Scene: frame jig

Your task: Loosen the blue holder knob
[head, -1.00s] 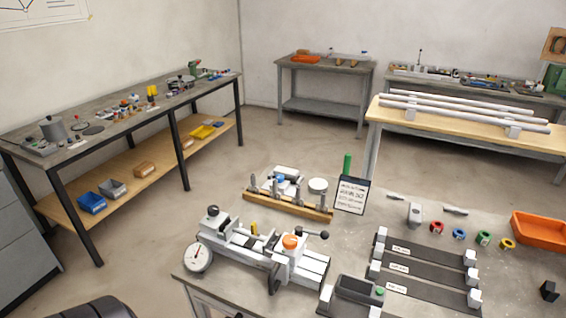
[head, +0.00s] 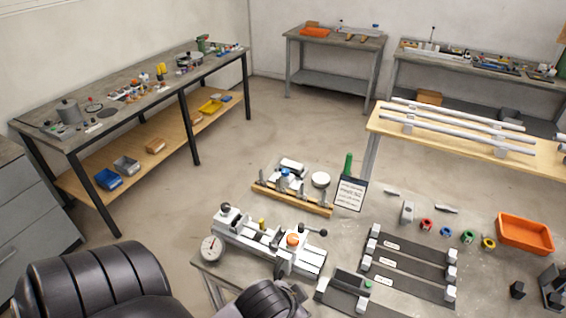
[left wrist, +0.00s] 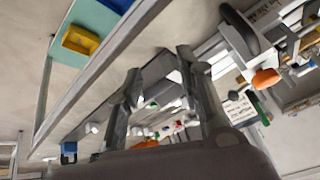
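The blue knob (head: 285,173) sits on a small white holder (head: 292,165) behind the frame jig, on a wooden base (head: 290,200) with several upright metal posts. The holder's details are too small to make out. My left arm comes in at the bottom left of the head view; its gripper does not clearly show there. In the left wrist view my left gripper (left wrist: 165,95) has its two fingers apart with nothing between them, clear of the bench things. My right gripper is not in view.
The white jig (head: 265,240) with an orange knob (head: 292,240) and a dial gauge (head: 211,248) stands in front of the holder. A label card (head: 350,193) and a green cylinder (head: 348,164) stand right of it. An orange tray (head: 524,233) lies far right.

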